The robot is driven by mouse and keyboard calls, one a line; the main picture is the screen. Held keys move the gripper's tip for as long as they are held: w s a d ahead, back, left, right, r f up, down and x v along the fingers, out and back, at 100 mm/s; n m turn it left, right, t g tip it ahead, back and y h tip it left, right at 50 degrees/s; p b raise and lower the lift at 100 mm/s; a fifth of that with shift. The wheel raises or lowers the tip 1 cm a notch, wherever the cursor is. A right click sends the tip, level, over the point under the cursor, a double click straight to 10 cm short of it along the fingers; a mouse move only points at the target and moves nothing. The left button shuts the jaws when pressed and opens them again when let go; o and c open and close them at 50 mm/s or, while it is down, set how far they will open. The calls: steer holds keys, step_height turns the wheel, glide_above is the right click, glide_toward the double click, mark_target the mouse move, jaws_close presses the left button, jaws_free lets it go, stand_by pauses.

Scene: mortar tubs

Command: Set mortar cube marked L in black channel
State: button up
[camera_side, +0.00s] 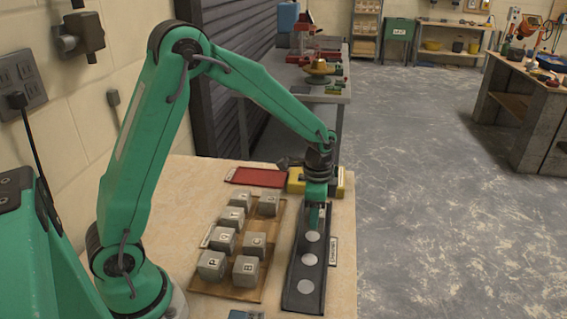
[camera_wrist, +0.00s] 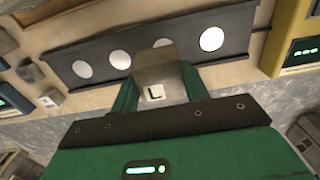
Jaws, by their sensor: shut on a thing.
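My gripper (camera_wrist: 155,90) is shut on a grey mortar cube marked L (camera_wrist: 154,92), its letter facing the wrist camera. The black channel (camera_wrist: 182,26) runs behind the cube in the wrist view, with several white discs along it. The cube overlaps the channel's near edge there; I cannot tell whether it touches the channel. In the side view my gripper (camera_side: 315,208) points down over the far part of the black channel (camera_side: 304,300). The held cube is not clearly visible there, hidden at the fingers.
A wooden tray (camera_side: 238,293) left of the channel holds several lettered grey cubes, such as P (camera_side: 211,265) and B (camera_side: 245,270). A red tray (camera_side: 257,177) and a yellow case (camera_side: 341,182) lie at the back. A small label (camera_side: 333,251) sits right of the channel.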

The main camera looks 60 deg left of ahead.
steer(key=shift+w+a+f, duration=0.2)
steer(key=shift+a, duration=0.15)
steer(key=shift+f, duration=2)
steer(key=shift+f, duration=0.1)
steer(key=o, duration=1.2)
steer(key=shift+c, duration=0.2)
step_height(320, 180, up, 12)
